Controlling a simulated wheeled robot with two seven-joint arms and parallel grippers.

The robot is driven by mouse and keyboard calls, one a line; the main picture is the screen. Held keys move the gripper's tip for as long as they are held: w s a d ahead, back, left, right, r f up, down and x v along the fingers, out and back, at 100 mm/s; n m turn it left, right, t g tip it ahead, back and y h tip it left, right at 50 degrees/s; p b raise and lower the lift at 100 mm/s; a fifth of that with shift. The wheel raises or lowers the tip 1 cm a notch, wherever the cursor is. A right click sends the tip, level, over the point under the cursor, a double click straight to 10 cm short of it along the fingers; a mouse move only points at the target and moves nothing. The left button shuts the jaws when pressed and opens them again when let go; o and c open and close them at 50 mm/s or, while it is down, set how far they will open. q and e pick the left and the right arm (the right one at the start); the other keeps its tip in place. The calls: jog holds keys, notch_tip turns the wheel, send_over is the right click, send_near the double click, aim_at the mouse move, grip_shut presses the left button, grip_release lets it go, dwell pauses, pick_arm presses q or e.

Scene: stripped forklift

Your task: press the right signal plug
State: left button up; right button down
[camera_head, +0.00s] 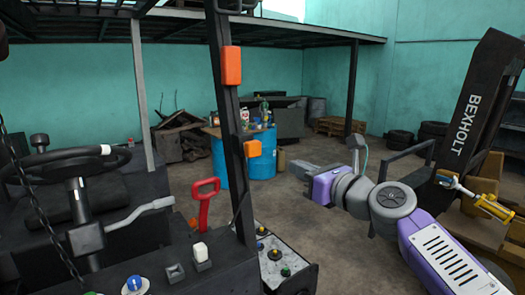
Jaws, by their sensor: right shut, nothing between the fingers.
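An orange signal light (231,65) is fixed high on the forklift's dark upright post, and a smaller orange light (253,148) sits lower on its right side. I cannot tell which part is the right signal plug. My right gripper (284,167) reaches in from the right on a purple and grey arm. Its fingers are shut and empty, pointing left, and appear right of the post and lower orange light. My left gripper is out of view.
The steering wheel (66,163), a grey lever (126,217), a red handle (204,201) and dashboard buttons fill the left. Blue barrels (262,155) stand behind. Open floor lies between post and arm.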

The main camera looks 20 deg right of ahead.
aim_at(256, 149)
jog(key=shift+w, duration=0.1)
pick_arm(q)
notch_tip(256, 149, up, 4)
jog(key=p, duration=0.4)
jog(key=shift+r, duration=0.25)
pick_arm(e)
jog(key=x, duration=1.4)
jog(key=shift+f, duration=0.1)
